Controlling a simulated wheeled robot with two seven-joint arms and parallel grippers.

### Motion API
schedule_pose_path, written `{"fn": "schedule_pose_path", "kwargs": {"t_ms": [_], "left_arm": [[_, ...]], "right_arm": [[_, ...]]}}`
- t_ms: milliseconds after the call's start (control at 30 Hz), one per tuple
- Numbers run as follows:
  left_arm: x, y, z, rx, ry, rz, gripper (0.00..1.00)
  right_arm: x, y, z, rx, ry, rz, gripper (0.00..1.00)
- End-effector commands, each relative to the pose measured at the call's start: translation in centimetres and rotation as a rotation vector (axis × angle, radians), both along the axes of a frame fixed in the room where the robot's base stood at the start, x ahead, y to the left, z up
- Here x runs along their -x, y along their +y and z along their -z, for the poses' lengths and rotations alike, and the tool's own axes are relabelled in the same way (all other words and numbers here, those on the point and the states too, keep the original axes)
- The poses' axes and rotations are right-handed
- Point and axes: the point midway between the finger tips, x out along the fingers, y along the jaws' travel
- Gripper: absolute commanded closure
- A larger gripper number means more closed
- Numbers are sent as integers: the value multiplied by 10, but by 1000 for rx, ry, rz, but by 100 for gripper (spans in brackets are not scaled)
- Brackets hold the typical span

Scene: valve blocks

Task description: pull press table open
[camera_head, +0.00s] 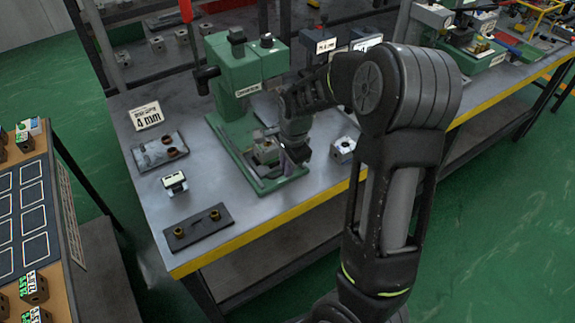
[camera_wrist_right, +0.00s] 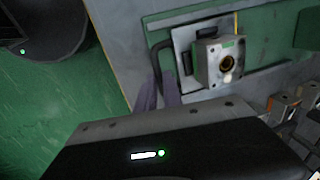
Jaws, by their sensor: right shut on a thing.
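The green press (camera_head: 240,80) stands on the grey workbench. Its press table is low at the front, partly hidden by my right arm in the head view. In the right wrist view the press table (camera_wrist_right: 184,36) is a light plate with a dark handle (camera_wrist_right: 155,62) at its edge. A grey valve block (camera_wrist_right: 222,62) with a round bore sits on the table. My right gripper (camera_head: 294,160) is at the front of the press base. In the wrist view its fingers (camera_wrist_right: 160,92) are closed at the handle. My left gripper is not in view.
On the bench left of the press are a tray (camera_head: 140,160) with brown rings, a small labelled block (camera_head: 175,184) and a dark plate (camera_head: 182,243) with two brass pieces. Another block (camera_head: 343,148) stands right of the gripper. The yellow bench edge (camera_head: 240,241) runs in front.

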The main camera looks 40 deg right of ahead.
Motion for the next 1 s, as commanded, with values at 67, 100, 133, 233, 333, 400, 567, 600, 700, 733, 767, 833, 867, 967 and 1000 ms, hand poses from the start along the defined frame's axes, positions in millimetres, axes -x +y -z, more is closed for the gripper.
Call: {"fn": "schedule_pose_path", "kwargs": {"t_ms": [67,100,133,233,333,400,567,600,700,733,767,833,867,967,1000], "left_arm": [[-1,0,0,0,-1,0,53],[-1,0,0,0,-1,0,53],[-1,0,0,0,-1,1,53],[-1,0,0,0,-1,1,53],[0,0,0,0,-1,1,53],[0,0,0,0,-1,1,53],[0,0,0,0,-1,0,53],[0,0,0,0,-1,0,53],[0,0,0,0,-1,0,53],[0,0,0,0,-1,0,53],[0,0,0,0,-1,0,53],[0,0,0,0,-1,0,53],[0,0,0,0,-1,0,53],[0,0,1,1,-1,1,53],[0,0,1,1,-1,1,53]], "right_arm": [[-2,0,-2,1,-6,0,100],[-2,0,-2,1,-6,0,100],[-2,0,-2,1,-6,0,100],[-2,0,-2,2,-5,0,87],[-1,0,-1,2,-5,0,79],[-1,0,-1,1,-5,0,73],[-1,0,-1,0,-4,0,68],[-1,0,-1,0,-4,0,68],[-1,0,-1,0,-4,0,68],[-1,0,-2,1,-5,0,68],[-1,0,-3,1,-5,0,68],[-1,0,-7,1,-6,0,68],[-1,0,-10,1,-8,0,68],[1,0,-22,1,-9,-1,68],[2,0,-28,1,-9,-2,68]]}}
